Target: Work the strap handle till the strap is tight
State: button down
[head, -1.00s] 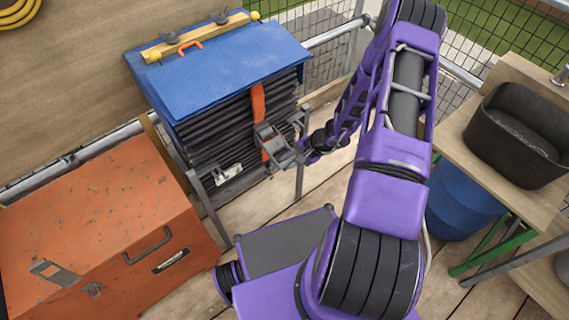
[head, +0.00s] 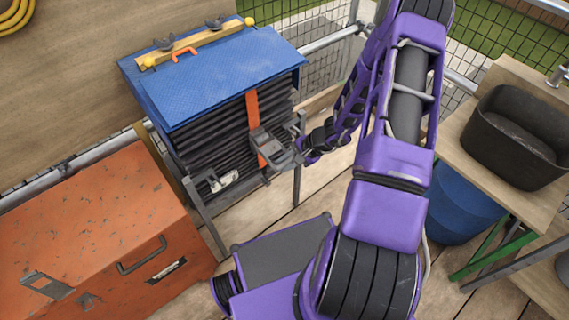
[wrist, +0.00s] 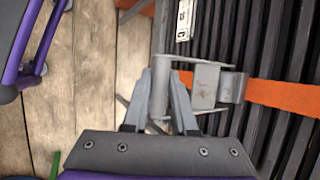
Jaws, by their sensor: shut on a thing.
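An orange strap (head: 252,108) runs down the front of a stack of dark tiles (head: 205,140) under a blue cover (head: 225,75). A grey metal ratchet (head: 262,140) sits on the strap; it also shows in the wrist view (wrist: 203,88). Its handle (wrist: 160,85) stands out from the stack, with a crossbar between my fingers. My gripper (head: 292,155) is at the ratchet's right side, shut on the handle; its two fingers flank the bar in the wrist view (wrist: 160,100). The strap (wrist: 280,95) looks flat against the tiles there. Its slack cannot be judged.
An orange metal chest (head: 95,225) stands at the left. A wooden bench with a black tub (head: 515,135) and a blue barrel (head: 460,200) are at the right. A wooden bar with clamps (head: 195,43) lies on the cover.

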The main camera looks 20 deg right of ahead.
jog(key=c, duration=0.7)
grip_release()
jog(key=shift+w+a, duration=0.1)
jog(key=shift+w, duration=0.05)
jog(key=shift+r, duration=0.1)
jog(key=p+v, duration=0.1)
jog(key=v, duration=1.6)
jog(key=shift+p, duration=0.35)
